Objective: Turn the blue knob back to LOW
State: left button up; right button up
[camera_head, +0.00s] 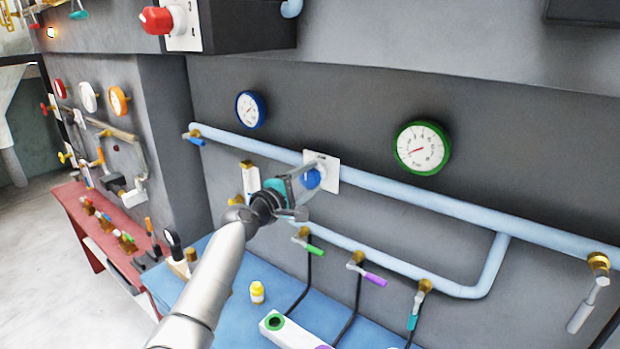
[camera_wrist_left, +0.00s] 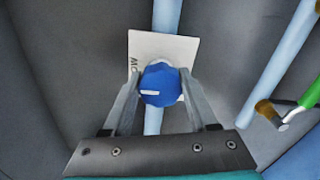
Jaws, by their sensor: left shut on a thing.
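The blue knob (camera_head: 311,178) sits on a white plate (camera_head: 329,168) on the grey wall, in front of the light blue pipe. In the left wrist view the knob (camera_wrist_left: 160,84) shows a white pointer line toward the left, and part of the lettering on the plate (camera_wrist_left: 180,48) is visible. My left gripper (camera_head: 303,182) is at the knob, and its two fingers (camera_wrist_left: 158,92) close on it from both sides. My right gripper is not in view.
A blue-rimmed gauge (camera_head: 250,109) and a green-rimmed gauge (camera_head: 422,148) hang above the pipe (camera_head: 450,205). Valves with green (camera_head: 315,249), purple (camera_head: 375,279) and teal handles stand lower right.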

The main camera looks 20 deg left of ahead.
pick_arm(q)
jog(key=o, duration=1.4)
jog(key=shift+s, duration=0.1)
jog(key=shift+s+a, duration=0.25)
jog(key=shift+s, duration=0.35)
jog(key=b+v, duration=0.1)
jog(key=v, duration=1.2)
jog(key=shift+s+a, duration=0.1)
jog(key=shift+s, duration=0.25)
